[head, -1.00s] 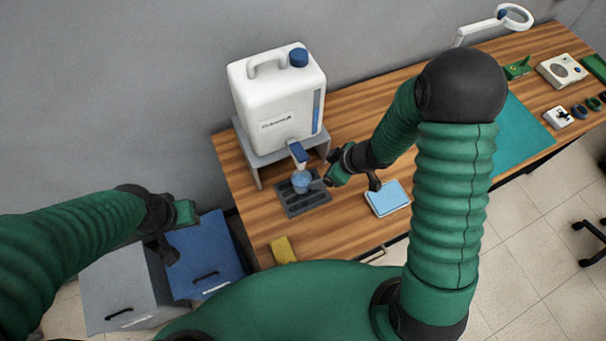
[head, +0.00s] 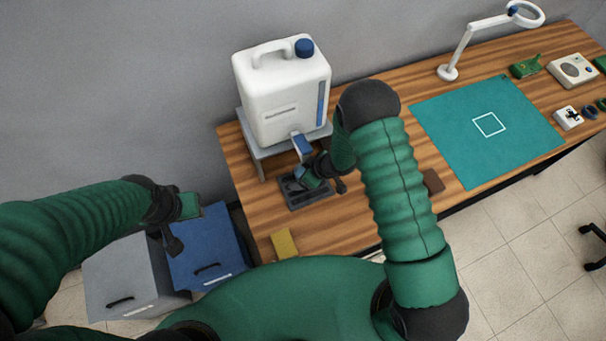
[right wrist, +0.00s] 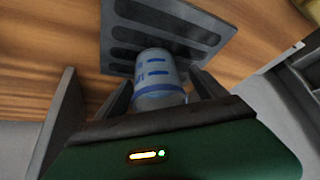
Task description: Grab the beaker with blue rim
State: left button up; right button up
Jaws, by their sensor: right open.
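The beaker (right wrist: 157,72), clear with blue bands and marks, stands on the dark slotted drip tray (right wrist: 190,38) in the right wrist view. My left gripper (head: 182,226) is open and empty above the bins.
The jug sits on a grey stand (head: 258,155). A yellow sponge (head: 284,243) lies near the table's front edge. A grey bin (head: 125,275) and a blue bin (head: 208,245) stand at left. A teal mat (head: 460,150) and a white lamp (head: 460,50) are at right.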

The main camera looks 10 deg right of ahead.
jog(key=shift+w+d, duration=0.1)
jog(key=shift+d, duration=0.2)
jog(key=shift+c, duration=0.9)
jog(key=shift+d, duration=0.1)
jog(key=c, duration=0.5)
jog(key=shift+a, duration=0.25)
jog(key=c, duration=0.9)
jog(key=shift+a, duration=0.1)
